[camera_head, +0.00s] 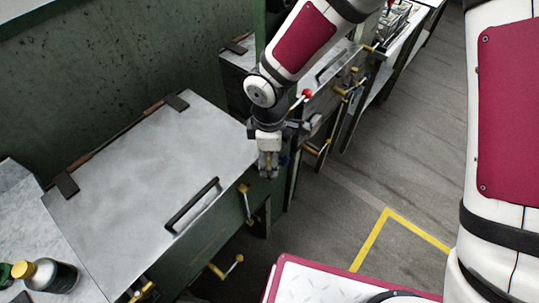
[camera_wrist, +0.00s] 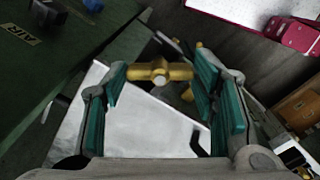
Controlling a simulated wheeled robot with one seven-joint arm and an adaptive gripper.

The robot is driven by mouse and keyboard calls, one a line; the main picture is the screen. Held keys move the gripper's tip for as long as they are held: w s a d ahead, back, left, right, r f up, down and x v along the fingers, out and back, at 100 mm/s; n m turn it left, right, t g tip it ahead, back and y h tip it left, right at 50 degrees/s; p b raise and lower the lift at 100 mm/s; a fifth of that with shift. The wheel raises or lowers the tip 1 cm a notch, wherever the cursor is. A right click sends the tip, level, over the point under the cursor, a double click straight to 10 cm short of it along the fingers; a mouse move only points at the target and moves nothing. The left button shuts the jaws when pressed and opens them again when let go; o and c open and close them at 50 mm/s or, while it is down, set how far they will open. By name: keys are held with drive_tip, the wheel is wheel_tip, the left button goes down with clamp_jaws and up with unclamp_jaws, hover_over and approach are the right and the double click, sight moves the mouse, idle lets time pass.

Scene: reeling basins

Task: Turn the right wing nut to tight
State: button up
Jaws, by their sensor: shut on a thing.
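The brass wing nut (camera_wrist: 159,72) shows in the wrist view, with a pale round end at its centre and a wing to each side. My gripper (camera_wrist: 161,78) is shut on it, with one green-padded finger at each wing. In the head view my gripper (camera_head: 268,168) points down at the right front corner of the grey metal lid (camera_head: 140,160). The wing nut in its grip is hidden there. How tight it is cannot be told.
A black bar handle (camera_head: 192,205) lies along the lid's front edge. Brass-coloured handles (camera_head: 246,203) stick out from the green front below. A bottle with a yellow cap (camera_head: 50,275) stands at the lower left. Another basin with a red-knobbed lever (camera_head: 306,94) lies behind my gripper.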

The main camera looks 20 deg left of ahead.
sight(269, 159)
drive_tip(key=m, duration=0.4)
drive_tip(key=shift+m+p, duration=0.4)
drive_tip(key=shift+m, duration=1.3)
drive_tip(key=o, duration=1.2)
drive_tip(key=shift+c, duration=0.2)
drive_tip(key=shift+r, duration=0.1)
wheel_tip(269, 159, up, 12)
